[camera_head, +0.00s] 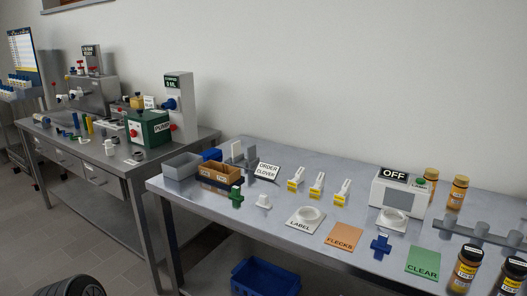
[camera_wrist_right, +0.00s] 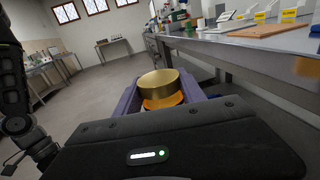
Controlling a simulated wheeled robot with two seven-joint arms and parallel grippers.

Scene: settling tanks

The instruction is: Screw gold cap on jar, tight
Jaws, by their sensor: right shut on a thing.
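In the right wrist view my right gripper (camera_wrist_right: 160,98) is shut with its two purple fingers either side of an orange jar (camera_wrist_right: 165,102). A wide gold cap (camera_wrist_right: 158,82) sits at the top of this jar, above the fingers. Only a narrow orange band shows below the cap, and the lower part of the jar is hidden behind the gripper's dark body. I cannot tell how tightly the cap is seated. Neither gripper shows in the head view.
The near bench holds amber jars (camera_head: 466,264), a white OFF machine (camera_head: 396,190), a LABEL stand (camera_head: 305,219), an orange FLECKS mat (camera_head: 344,238) and a green CLEAR mat (camera_head: 423,264). A blue bin (camera_head: 264,279) sits below.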

